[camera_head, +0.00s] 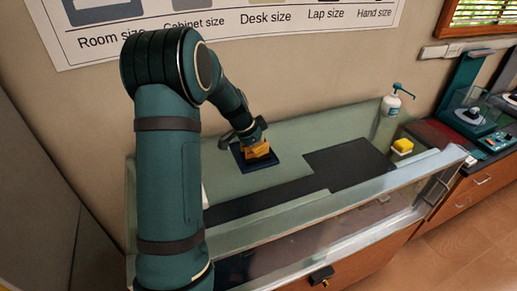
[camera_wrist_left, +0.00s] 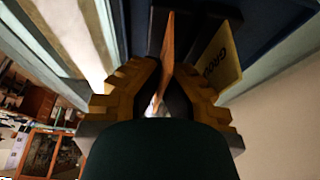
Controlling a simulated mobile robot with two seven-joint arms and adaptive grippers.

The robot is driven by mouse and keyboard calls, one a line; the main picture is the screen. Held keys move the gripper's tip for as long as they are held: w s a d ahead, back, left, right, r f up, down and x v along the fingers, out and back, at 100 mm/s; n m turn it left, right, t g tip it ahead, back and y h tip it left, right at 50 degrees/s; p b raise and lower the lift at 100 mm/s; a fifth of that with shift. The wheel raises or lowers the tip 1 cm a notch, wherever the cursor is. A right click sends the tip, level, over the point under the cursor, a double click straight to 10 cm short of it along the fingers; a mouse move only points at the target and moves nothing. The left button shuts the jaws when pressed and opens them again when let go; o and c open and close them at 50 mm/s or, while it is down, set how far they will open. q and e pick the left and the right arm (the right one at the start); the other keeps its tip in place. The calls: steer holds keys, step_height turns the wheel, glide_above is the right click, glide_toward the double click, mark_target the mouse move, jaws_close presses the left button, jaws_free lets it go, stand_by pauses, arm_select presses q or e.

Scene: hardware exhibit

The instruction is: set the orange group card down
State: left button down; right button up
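My left gripper (camera_head: 257,146) is over a small dark blue tray (camera_head: 241,158) on the counter in the head view. In the left wrist view its two stepped, tan-brown fingers (camera_wrist_left: 166,72) close on a thin orange card (camera_wrist_left: 168,40), seen nearly edge-on. A yellow-orange face with dark lettering starting "GRO" (camera_wrist_left: 219,60) shows just right of it. I cannot tell whether both are parts of one card. In the head view the fingers hide most of the card, and its contact with the tray is unclear. My right gripper is not in view.
The counter has a low clear front panel (camera_head: 330,215). A dark mat (camera_head: 350,163) lies right of the tray. The pale green surface behind the mat is clear.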

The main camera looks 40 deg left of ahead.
arm_select(q)
steer(key=shift+f, duration=0.15)
steer(key=c, duration=1.1)
jaws_free()
steer(key=shift+c, duration=0.2)
steer(key=shift+r, duration=0.4)
steer(key=v, duration=1.1)
steer(key=shift+s+a+r+p, duration=0.1)
steer(key=shift+s+r+p, duration=0.1)
steer(key=shift+r+p, duration=0.1)
steer(key=shift+f, duration=0.1)
